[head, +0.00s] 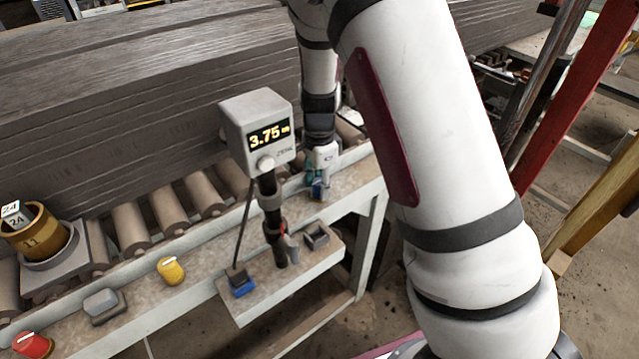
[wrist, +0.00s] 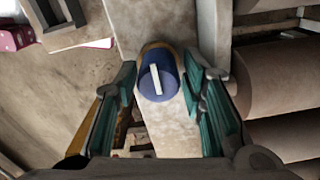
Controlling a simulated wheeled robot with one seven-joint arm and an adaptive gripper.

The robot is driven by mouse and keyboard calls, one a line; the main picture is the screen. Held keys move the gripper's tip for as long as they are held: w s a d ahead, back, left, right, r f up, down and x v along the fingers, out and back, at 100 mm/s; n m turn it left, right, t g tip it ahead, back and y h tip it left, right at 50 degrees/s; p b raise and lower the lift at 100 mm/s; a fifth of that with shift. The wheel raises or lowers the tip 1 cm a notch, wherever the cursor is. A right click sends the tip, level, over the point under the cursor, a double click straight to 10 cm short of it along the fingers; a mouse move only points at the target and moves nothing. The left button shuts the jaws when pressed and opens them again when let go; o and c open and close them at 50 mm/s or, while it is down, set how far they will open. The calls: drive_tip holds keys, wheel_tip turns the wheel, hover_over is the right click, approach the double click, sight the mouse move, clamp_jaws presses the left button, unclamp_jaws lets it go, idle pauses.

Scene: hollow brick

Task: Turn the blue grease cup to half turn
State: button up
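The blue grease cup (wrist: 149,84) shows in the wrist view as a short round blue cap with a white line on top, the line running nearly up and down in the picture. A tan ring shows behind its upper edge. My gripper (wrist: 161,88) is open, with one green-padded finger left and one right of the cup. Gaps show on both sides, and nothing is held. In the head view my gripper (head: 318,187) points down at the rail beside the rollers. The cup is mostly hidden there and I cannot pick it out clearly.
A display (head: 262,130) reading 3.75 stands on a post left of my gripper. A yellow knob (head: 171,270), a grey block (head: 103,304) and a red knob (head: 33,345) sit along the rail. A brass cup (head: 36,236) is far left. Rollers (head: 165,209) run behind.

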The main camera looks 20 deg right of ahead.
sight(320, 182)
wheel_tip(320, 182, up, 12)
idle(0.7)
idle(0.4)
drive_tip(key=s+r+n+t+y, duration=0.1)
drive_tip(key=s+r+n+t, duration=0.1)
drive_tip(key=s+r+n, duration=0.7)
drive_tip(key=s+r+n+t, duration=0.1)
drive_tip(key=s+r+n, duration=0.2)
drive_tip(key=s, duration=0.5)
drive_tip(key=s+r+n+t+h, duration=0.1)
drive_tip(key=s+r+n, duration=0.3)
drive_tip(key=s, duration=0.4)
drive_tip(key=shift+n+t+b, duration=0.3)
drive_tip(key=shift+t, duration=0.5)
